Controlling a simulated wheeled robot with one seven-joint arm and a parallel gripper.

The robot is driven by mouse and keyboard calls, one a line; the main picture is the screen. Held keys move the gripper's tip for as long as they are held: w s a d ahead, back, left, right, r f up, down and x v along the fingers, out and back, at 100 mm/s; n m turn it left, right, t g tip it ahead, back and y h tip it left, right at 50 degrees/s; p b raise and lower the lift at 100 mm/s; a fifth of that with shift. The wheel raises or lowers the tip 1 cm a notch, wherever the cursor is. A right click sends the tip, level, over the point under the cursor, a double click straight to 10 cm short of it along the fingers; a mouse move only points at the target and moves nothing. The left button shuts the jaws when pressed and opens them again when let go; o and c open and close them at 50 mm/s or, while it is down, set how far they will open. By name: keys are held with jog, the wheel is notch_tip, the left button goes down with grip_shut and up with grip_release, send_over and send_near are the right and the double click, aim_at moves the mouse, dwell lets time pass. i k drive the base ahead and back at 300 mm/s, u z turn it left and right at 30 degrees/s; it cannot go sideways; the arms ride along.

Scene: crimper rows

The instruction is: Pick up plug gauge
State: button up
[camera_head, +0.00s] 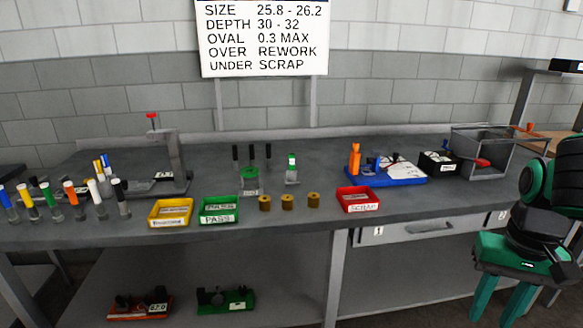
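No label marks the plug gauge, and I cannot tell for sure which piece it is. A small upright piece with a green and white top (292,168) stands at mid-bench. To its left is a green-topped holder (250,180), with several thin black-topped pieces (236,157) upright behind it. Three brass-coloured sleeves (287,202) stand in a row near the front edge. My gripper (501,302) is low at the far right, in front of the bench and well away from these. Its two green fingers point down, apart, with nothing seen between them.
Yellow tray (170,212), green PASS tray (218,210) and red SCRAP tray (357,199) line the front. Colour-topped cylinders (72,199) and a press-like stand (172,165) are left. A blue tray of tools (387,175) and a wire-sided bin (482,150) are right.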

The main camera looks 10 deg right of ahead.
aim_at(290, 155)
jog(key=k, duration=0.6)
jog(key=u, duration=0.35)
jog(key=i, duration=0.4)
jog(key=u, duration=0.85)
jog(key=i, duration=1.05)
jog(key=z, duration=0.35)
jog(key=i, duration=1.15)
jog(key=z, duration=0.75)
